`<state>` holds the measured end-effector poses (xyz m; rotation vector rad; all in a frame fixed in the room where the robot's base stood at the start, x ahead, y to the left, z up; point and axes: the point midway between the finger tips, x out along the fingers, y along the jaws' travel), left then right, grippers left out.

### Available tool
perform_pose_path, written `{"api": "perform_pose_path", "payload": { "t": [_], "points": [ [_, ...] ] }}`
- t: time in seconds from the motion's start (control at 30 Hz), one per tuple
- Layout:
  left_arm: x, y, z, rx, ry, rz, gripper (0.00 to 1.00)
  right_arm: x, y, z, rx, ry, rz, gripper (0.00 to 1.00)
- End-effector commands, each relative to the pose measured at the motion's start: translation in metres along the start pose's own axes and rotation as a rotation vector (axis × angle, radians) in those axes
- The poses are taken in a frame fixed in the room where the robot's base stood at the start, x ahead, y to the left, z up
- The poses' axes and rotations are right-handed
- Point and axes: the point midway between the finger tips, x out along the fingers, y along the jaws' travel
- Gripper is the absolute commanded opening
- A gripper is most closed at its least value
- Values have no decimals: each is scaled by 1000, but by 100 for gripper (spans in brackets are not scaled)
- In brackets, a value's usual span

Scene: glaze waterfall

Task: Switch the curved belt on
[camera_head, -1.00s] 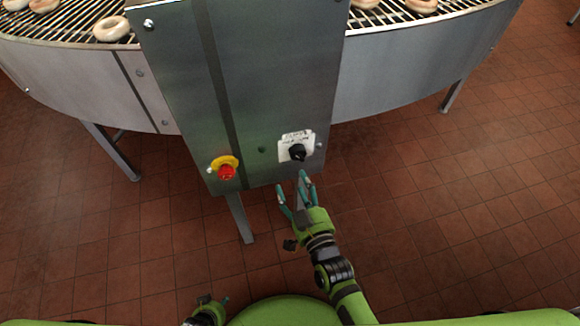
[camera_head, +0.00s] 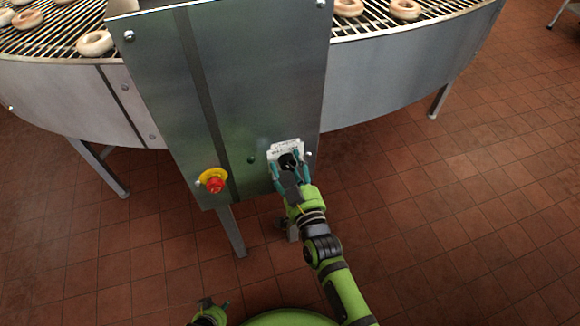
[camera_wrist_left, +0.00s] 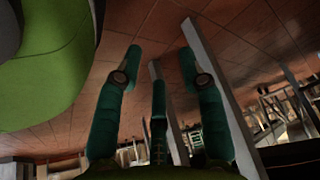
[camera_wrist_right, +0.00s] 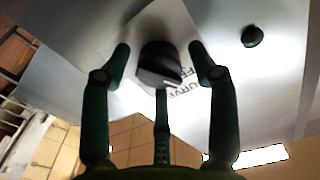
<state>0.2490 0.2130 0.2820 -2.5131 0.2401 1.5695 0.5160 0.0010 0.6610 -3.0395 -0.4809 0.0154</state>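The curved belt (camera_head: 420,22) carries pale rings and runs behind a grey control panel (camera_head: 262,85). A black rotary knob (camera_head: 288,160) on a white plate (camera_head: 284,147) sits at the panel's lower right. My right gripper (camera_head: 289,170) is at the knob with its fingers spread. In the right wrist view the knob (camera_wrist_right: 161,64) shows between and just beyond the open fingertips (camera_wrist_right: 160,62); the plate's lettering is partly covered. I cannot tell whether a finger touches the knob. My left gripper (camera_head: 210,304) is low near my base; its fingers (camera_wrist_left: 160,65) are apart and empty.
A red emergency button (camera_head: 215,185) on a yellow ring sits left of the knob. A small green button (camera_wrist_right: 252,36) is beside the plate. Panel legs (camera_head: 232,230) stand on the tiled floor (camera_head: 420,220), which is open to the right.

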Motion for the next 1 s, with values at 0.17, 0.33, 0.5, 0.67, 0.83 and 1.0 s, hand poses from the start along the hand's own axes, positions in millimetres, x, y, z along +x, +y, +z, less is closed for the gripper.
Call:
{"api": "perform_pose_path", "payload": {
  "t": [0.17,0.33,0.5,0.67,0.83,1.0],
  "points": [
    [0,0,0,0,0,0,40,0,0,0,0,0,0,8],
    [0,0,0,0,0,0,40,0,0,-1,3,2,0,8],
    [-2,0,0,0,-2,0,40,0,0,-2,33,3,0,8],
    [-5,0,3,0,-14,0,40,0,0,-3,106,3,-1,8],
    [-10,0,12,-1,-39,1,40,1,0,-3,235,5,-1,8],
    [-16,2,27,-3,-70,4,40,1,0,-3,394,5,-1,8]
  ]
}}
